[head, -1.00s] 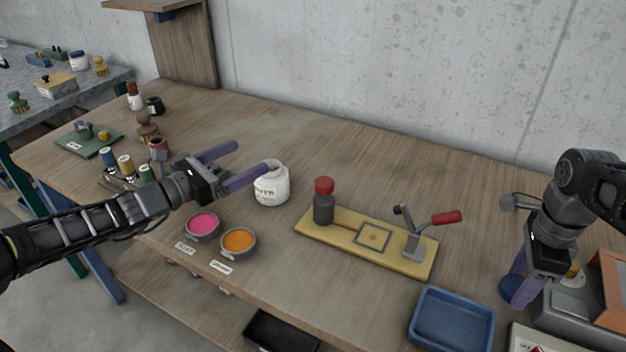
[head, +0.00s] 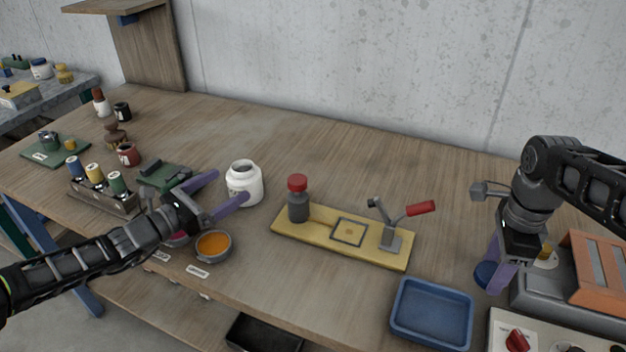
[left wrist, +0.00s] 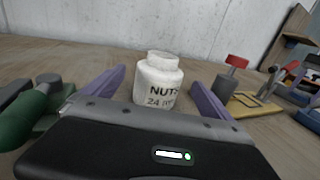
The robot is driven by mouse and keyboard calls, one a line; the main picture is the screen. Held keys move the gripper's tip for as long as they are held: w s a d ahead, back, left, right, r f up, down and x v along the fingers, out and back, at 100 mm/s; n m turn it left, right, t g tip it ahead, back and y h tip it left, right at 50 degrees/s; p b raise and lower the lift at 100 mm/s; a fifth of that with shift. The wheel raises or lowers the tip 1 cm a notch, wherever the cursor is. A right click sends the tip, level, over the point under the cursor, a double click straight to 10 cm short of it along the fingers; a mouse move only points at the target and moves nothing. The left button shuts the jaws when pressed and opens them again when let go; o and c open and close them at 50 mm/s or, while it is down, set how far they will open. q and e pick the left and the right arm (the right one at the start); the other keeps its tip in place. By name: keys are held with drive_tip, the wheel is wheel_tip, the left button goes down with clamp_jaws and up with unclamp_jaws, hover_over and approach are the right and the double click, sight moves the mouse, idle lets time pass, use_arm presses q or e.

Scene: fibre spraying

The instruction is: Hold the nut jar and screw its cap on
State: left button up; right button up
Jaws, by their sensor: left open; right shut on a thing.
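The white nut jar (head: 244,183) stands upright on the wooden table, its mouth open with no cap on it. In the left wrist view the jar (left wrist: 159,80) shows its "NUTS" label and sits between the two purple fingers, just beyond them. My left gripper (head: 232,187) is open, low beside the jar, its fingers pointing at it; no contact is visible. My right gripper (head: 492,274) is far to the right, pointing down, shut on a round dark blue piece that looks like the cap (head: 485,274). The fingers partly hide this cap.
A yellow board (head: 325,236) with a red-capped bottle (head: 298,199) and a red-handled clamp (head: 393,236) lies between the jar and my right gripper. A blue tray (head: 431,313) is in front. An orange dish (head: 213,245) and a spool rack (head: 104,196) are near my left arm.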

sight(255, 168)
use_arm(q)
drive_tip(key=x, duration=0.6)
drive_tip(key=shift+d, duration=0.1)
drive_tip(key=shift+c, duration=0.4)
drive_tip(key=shift+r, duration=0.1)
drive_tip(key=c, duration=1.5)
